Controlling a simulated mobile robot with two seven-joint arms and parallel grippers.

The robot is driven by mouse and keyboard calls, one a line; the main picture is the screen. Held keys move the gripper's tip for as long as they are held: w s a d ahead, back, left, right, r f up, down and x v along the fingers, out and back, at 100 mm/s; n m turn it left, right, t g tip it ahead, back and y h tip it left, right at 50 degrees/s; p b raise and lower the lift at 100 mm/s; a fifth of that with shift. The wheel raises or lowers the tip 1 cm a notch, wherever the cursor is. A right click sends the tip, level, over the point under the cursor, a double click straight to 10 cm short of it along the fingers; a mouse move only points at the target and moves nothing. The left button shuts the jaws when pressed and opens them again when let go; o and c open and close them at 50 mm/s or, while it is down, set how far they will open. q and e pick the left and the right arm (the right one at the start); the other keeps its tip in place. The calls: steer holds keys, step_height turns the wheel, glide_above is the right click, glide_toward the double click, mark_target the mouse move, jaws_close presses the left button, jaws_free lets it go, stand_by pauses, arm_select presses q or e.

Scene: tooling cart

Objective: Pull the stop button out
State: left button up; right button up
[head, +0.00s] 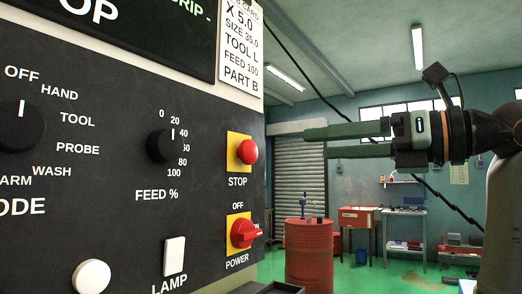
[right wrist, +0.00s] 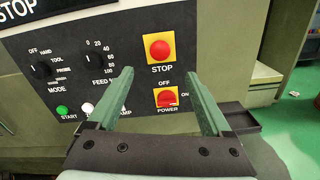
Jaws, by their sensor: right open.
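The red stop button (head: 247,152) sits on a yellow plate above the label STOP, near the right edge of the dark control panel (head: 100,180). In the right wrist view the button (right wrist: 160,49) shows beyond the fingertips, a little above them and between their lines. My right gripper (head: 315,142) comes in from the right in the head view, its two green fingers apart and pointing left toward the button, with a gap between. In the right wrist view the open fingers (right wrist: 158,98) hold nothing. My left gripper is not in view.
Below the button is the red power switch (head: 244,233) on a yellow plate. The feed knob (head: 161,145), mode knob (head: 22,125) and lamp button (head: 174,257) are on the same panel. A dark tray (right wrist: 238,118) juts out at lower right. A red drum (head: 309,252) stands behind.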

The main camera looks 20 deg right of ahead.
mark_target(253, 151)
steer(key=p+x, duration=0.1)
steer(key=x, duration=1.1)
steer(key=shift+w+a, duration=0.15)
steer(key=shift+c, duration=0.2)
